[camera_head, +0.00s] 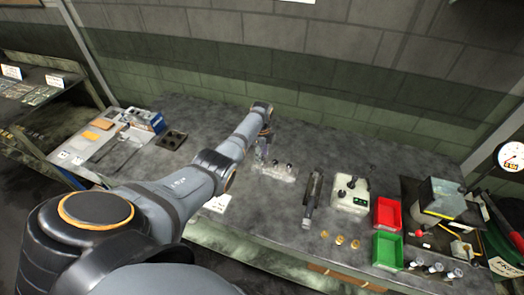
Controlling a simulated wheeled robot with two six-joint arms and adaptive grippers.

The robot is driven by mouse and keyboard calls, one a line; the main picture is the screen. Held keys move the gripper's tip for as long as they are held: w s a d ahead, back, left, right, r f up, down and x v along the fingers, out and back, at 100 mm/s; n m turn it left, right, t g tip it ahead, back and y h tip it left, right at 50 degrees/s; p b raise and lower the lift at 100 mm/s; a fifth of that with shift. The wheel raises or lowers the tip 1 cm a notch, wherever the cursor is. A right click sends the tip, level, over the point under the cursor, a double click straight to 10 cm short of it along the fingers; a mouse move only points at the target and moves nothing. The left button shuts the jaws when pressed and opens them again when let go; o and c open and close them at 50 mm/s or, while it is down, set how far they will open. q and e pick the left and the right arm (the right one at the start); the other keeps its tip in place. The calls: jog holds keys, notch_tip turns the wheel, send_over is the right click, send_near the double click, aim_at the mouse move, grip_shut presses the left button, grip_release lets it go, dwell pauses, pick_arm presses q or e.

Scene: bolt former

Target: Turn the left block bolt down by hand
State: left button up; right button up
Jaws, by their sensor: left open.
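My left arm reaches from the lower left across the bench. My left gripper (264,147) points down at the left end of a small pale block (280,174) and is open. Two dark bolt heads (289,167) stand up from the block, close together, just right of the gripper. Whether the gripper's fingers are around a bolt or only beside it is too small to tell. The block's left end is partly hidden by the gripper. My right gripper is not in view.
Right of the block are a dark bar-like tool (312,196), a pale control box (350,194), a red bin (387,214), a green bin (388,250) and a machine (440,198). Several brass pieces (340,239) lie in front. The bench behind the block is clear.

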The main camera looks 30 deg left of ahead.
pick_arm(q)
notch_tip(320, 180, up, 12)
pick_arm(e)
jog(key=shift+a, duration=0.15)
pick_arm(q)
jog(key=shift+f, duration=0.1)
